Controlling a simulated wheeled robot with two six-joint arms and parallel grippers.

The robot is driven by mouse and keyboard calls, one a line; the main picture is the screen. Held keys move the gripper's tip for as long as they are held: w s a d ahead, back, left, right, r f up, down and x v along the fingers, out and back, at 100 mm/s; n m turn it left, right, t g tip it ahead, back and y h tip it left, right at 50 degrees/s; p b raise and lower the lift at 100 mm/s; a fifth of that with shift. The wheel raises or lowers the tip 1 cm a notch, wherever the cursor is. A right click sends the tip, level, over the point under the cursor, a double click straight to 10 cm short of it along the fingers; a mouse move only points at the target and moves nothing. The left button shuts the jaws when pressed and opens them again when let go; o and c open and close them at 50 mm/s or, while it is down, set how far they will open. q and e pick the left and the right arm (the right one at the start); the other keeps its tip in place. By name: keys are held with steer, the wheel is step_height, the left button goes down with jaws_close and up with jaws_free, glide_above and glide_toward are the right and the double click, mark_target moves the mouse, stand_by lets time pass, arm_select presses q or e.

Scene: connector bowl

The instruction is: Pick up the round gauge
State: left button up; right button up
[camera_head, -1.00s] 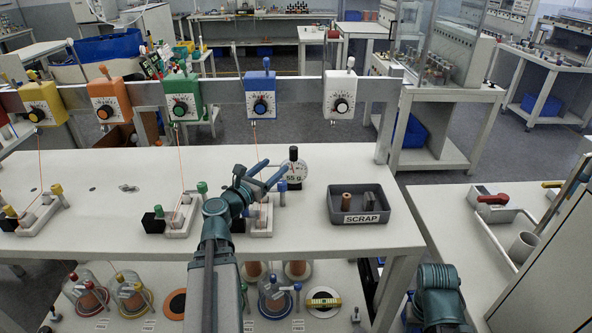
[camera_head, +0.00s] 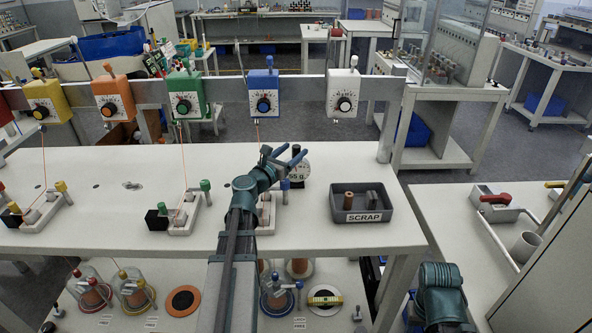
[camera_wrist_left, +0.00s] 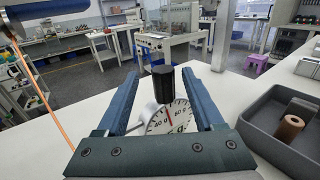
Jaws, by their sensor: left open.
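The round gauge (camera_head: 301,173) has a white dial face and a black knob on top. It stands on the white table left of the scrap tray, partly hidden by my gripper in the head view. My left gripper (camera_head: 284,154) is open and empty, just left of and in front of the gauge. In the left wrist view the dial (camera_wrist_left: 178,117) and its black knob (camera_wrist_left: 163,84) appear between the two open fingers. I cannot tell whether the gauge is fully inside the jaws. My right gripper is not in view.
A grey tray marked SCRAP (camera_head: 361,217) holds small parts right of the gauge. A white fixture with a blue-topped post (camera_head: 285,190) stands close by. A blue dial box (camera_head: 262,93) and a white one (camera_head: 343,94) hang on the rail behind.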

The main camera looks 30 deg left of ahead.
mark_target(299, 146)
arm_select(q)
steer(key=w, duration=0.4)
steer(key=shift+w+d+r, duration=0.25)
steer(key=shift+w+r, duration=0.1)
steer(key=shift+w, duration=0.05)
steer(key=shift+s, duration=0.1)
steer(key=shift+c, duration=0.2)
jaws_close()
stand_by(0.8)
